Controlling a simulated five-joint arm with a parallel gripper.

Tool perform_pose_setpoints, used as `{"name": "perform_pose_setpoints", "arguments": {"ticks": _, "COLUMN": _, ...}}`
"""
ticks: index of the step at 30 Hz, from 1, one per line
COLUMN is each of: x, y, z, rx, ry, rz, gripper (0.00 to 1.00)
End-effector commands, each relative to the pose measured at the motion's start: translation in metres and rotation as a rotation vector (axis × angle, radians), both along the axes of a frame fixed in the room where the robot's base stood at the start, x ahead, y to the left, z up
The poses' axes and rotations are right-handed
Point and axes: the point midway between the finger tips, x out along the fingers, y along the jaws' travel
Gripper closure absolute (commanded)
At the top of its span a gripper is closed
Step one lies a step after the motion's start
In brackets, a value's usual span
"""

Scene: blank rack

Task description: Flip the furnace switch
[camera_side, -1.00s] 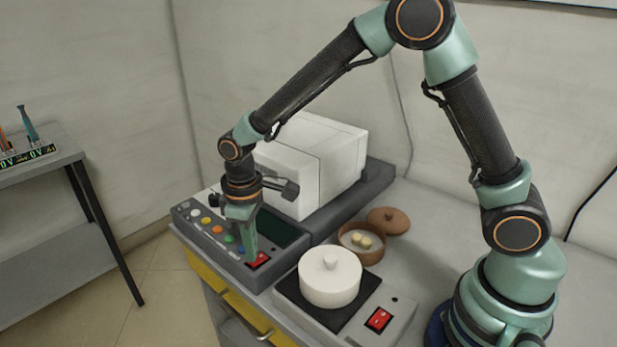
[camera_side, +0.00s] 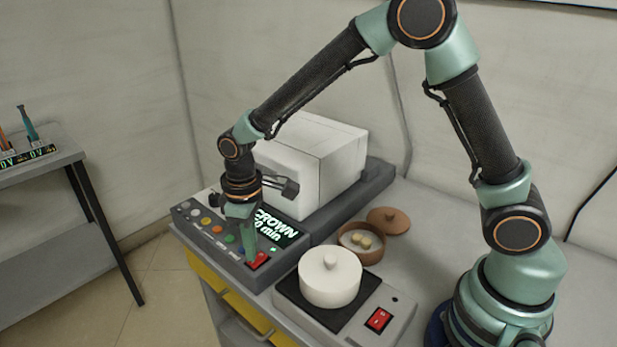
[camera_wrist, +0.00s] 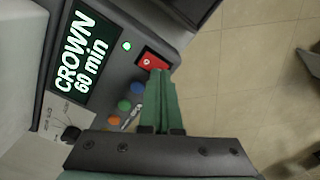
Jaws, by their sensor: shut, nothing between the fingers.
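The furnace (camera_side: 335,150) is a white box on a dark grey base at the back of the bench. Its control panel (camera_side: 190,217) in front carries coloured buttons, a red rocker switch (camera_side: 259,261) and a display (camera_side: 279,228). The display is lit and reads "CROWN" and "60 min" in the wrist view (camera_wrist: 80,55), with a small green light (camera_wrist: 127,46) beside it. My gripper (camera_side: 249,258) is shut and empty, pointing down with its tips at the red switch. In the wrist view the fingertips (camera_wrist: 160,73) overlap the lower edge of the switch (camera_wrist: 152,61).
A hot plate (camera_side: 392,303) with its own red switch (camera_side: 379,319) bears a lidded white pot (camera_side: 330,278). Behind it are a brown bowl (camera_side: 372,255) with pale pieces and a brown lid (camera_side: 389,219). A side table (camera_side: 50,165) stands at left, across open floor.

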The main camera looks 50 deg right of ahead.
Motion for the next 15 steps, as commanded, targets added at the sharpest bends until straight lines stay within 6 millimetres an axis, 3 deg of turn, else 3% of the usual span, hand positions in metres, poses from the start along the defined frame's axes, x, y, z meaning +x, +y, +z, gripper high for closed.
{"name": "perform_pose_setpoints", "arguments": {"ticks": 15, "x": 0.001, "y": 0.0, "z": 0.039, "rx": 0.001, "ry": -0.003, "rz": 0.0, "gripper": 1.0}}
